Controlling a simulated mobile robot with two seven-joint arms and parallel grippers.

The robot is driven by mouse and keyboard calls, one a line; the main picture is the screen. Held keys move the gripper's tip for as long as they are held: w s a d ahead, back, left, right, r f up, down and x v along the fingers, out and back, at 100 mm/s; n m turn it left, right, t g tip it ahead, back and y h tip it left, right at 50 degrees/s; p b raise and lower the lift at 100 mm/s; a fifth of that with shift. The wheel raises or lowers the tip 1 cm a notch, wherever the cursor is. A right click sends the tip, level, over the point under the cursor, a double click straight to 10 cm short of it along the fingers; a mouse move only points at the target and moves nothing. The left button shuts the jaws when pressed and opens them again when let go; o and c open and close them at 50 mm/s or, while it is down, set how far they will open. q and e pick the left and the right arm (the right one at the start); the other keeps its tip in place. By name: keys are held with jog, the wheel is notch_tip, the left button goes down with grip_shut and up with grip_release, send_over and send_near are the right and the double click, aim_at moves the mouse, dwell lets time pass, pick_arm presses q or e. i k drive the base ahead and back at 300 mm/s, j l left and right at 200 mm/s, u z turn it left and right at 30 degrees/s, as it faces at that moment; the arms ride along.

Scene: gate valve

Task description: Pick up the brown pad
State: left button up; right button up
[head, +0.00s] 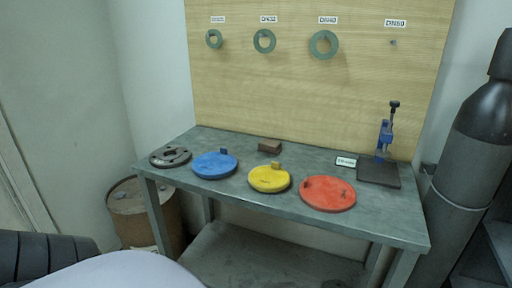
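The brown pad (269,146) is a small block lying near the back of the grey-green workbench (318,231), against the foot of the wooden board. It sits behind the yellow disc and apart from it. Nothing covers it. Neither of my grippers shows in the head view, so their state cannot be seen.
Blue (214,164), yellow (269,178) and red (328,193) discs line the bench front, with a dark flange (170,156) at left. A blue tool (385,135) stands on a dark plate (378,173). Rings hang on the board (350,90). A black cylinder (464,160) stands right.

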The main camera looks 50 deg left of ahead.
aim_at(268, 146)
jog(key=u, duration=1.45)
jog(key=i+j+u, duration=0.1)
jog(key=j+u, duration=0.15)
jog(key=i+j+u, duration=0.2)
jog(key=j, duration=0.25)
